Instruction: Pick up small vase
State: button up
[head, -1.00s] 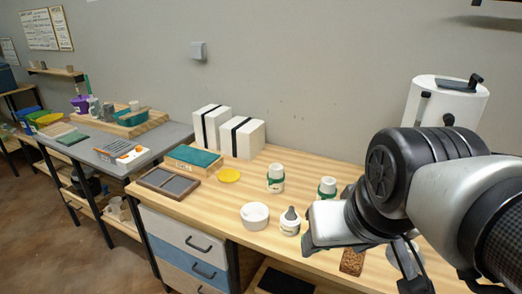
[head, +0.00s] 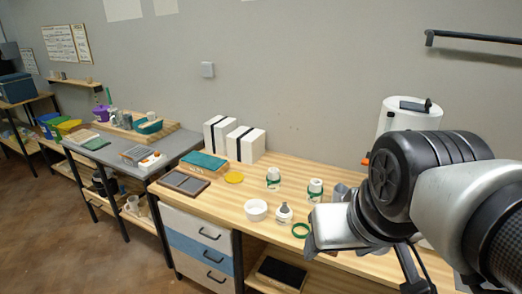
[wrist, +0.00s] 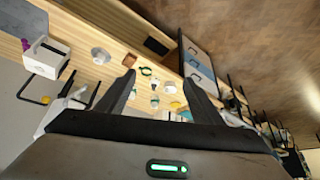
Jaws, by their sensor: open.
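Nothing is clearly recognisable as the small vase. Candidates on the wooden bench (head: 225,205) are two small white vessels with green bands, one at the left (head: 273,179) and one at the right (head: 315,191), and a small white vessel with a grey top (head: 284,214). My gripper (wrist: 160,77) is open and empty. In the wrist view its fingers are spread, with several small bench items visible beyond and between them. In the head view, my gripper and arm cover the bench's right part.
A white bowl (head: 256,210) and a green ring (head: 300,230) lie near the bench's front. A yellow disc (head: 234,178), teal-topped box (head: 205,163), framed tray (head: 184,183) and white boxes (head: 245,145) stand left and behind. A grey table (head: 140,152) adjoins at left.

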aim_at(284, 209)
jog(key=i+j+z, duration=0.3)
jog(key=i+j, duration=0.2)
jog(key=i+j+z, duration=0.3)
jog(key=i+j, duration=0.3)
